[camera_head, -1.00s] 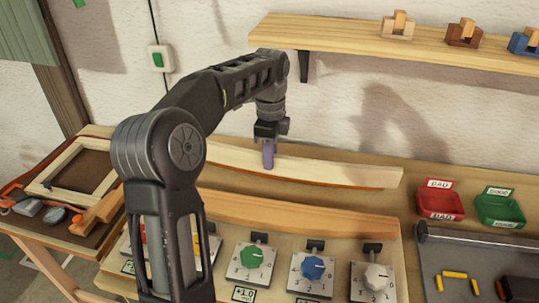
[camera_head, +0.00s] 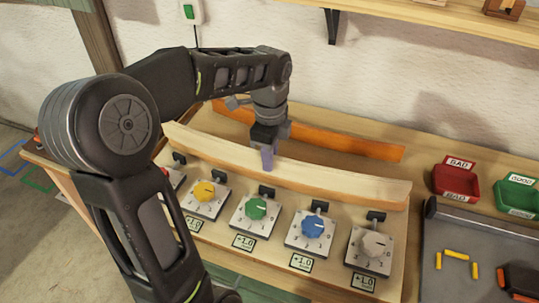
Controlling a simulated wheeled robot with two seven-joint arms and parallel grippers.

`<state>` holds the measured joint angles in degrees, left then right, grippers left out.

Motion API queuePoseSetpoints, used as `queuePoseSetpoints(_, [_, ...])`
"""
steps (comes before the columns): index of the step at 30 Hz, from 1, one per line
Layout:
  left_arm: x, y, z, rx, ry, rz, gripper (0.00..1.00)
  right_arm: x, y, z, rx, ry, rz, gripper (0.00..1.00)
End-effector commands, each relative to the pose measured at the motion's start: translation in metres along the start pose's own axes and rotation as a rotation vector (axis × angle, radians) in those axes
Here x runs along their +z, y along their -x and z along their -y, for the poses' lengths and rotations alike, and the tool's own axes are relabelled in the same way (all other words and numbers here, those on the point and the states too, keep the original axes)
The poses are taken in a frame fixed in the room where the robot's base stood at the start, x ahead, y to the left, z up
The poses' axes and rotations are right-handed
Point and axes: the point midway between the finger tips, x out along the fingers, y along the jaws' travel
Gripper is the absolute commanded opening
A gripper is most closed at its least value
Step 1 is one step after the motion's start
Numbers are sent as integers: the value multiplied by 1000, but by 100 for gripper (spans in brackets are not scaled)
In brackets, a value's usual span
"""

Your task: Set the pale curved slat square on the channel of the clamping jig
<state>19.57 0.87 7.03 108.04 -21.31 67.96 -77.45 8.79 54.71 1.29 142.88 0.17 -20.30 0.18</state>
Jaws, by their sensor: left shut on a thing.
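The pale curved slat (camera_head: 340,181) runs along the back of the clamping jig (camera_head: 265,240), above its row of knobs. My left gripper (camera_head: 267,158) is shut on the slat near its middle, with a purple fingertip showing on the near face. The slat lies over the jig's curved wooden form, following its line. Whether it touches the channel or hovers just above cannot be told. The channel itself is hidden under the slat, and the slat's left part is partly behind my arm.
An orange slat (camera_head: 345,140) lies behind on the bench. Yellow (camera_head: 204,192), green (camera_head: 255,208), blue (camera_head: 312,227) and grey (camera_head: 373,245) knobs line the jig. Red (camera_head: 456,181) and green (camera_head: 517,195) bins and a dark tray (camera_head: 450,240) stand right.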

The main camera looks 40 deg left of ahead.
Motion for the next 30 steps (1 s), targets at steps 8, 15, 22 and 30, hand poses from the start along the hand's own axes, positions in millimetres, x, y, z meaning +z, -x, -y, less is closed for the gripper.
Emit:
queuePoseSetpoints(8, [0,-16,0,0,1,0,0,-1,-12,-4,-3,2,-3,36])
queuePoseSetpoints(15, [0,-40,0,0,1,0,0,-3,-32,-11,-7,5,-6,36])
queuePoseSetpoints(22, [0,-55,0,-1,0,0,0,-3,-40,-14,-7,5,-8,36])
queuePoseSetpoints(30, [0,-58,0,0,0,0,0,-3,-41,-14,-7,5,-8,36])
